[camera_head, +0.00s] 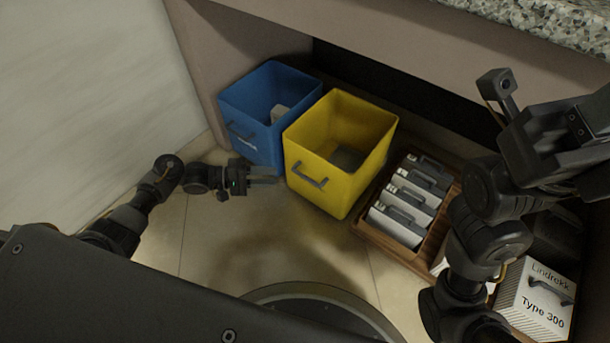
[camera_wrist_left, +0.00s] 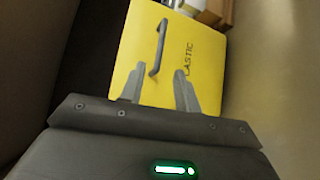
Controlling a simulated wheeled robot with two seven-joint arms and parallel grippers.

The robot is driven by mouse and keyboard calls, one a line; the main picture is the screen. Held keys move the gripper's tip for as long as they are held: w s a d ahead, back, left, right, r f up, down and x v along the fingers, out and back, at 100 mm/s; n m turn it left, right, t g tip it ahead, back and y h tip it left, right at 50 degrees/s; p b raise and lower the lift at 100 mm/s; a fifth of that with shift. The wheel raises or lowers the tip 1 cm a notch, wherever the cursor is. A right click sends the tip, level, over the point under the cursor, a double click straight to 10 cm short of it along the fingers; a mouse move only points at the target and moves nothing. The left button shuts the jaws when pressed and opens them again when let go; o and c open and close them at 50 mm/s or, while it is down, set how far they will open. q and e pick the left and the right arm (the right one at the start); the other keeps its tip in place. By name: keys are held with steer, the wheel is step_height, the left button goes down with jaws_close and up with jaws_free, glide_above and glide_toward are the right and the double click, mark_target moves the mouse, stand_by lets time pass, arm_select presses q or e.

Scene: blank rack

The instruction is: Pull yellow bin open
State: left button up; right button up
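The yellow bin (camera_head: 325,184) stands on the floor under the counter, open at the top, with a grey object inside. Its front carries a dark handle (camera_head: 309,176). In the left wrist view the yellow front (camera_wrist_left: 203,62) shows its handle (camera_wrist_left: 158,47) upright and part of a word, "LASTIC". My left gripper (camera_head: 278,175) is in front and to the left of the bin, low near the floor. Its two fingers (camera_wrist_left: 159,88) are apart with nothing between them, short of the handle. My right arm is raised at the right, and its gripper's fingertips are not clear.
A blue bin (camera_head: 246,134) stands close to the left of the yellow one. A wooden tray (camera_head: 372,228) with several grey-white boxes is to the right. A white box (camera_head: 535,302) marked "Type 300" is at lower right. Floor in front is clear.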

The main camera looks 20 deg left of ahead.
mark_target(303, 175)
arm_select(q)
steer(key=b+x, duration=0.4)
steer(key=x, duration=0.6)
steer(key=shift+b, duration=0.4)
steer(key=shift+w+d, duration=0.1)
steer(key=shift+d, duration=0.3)
jaws_close()
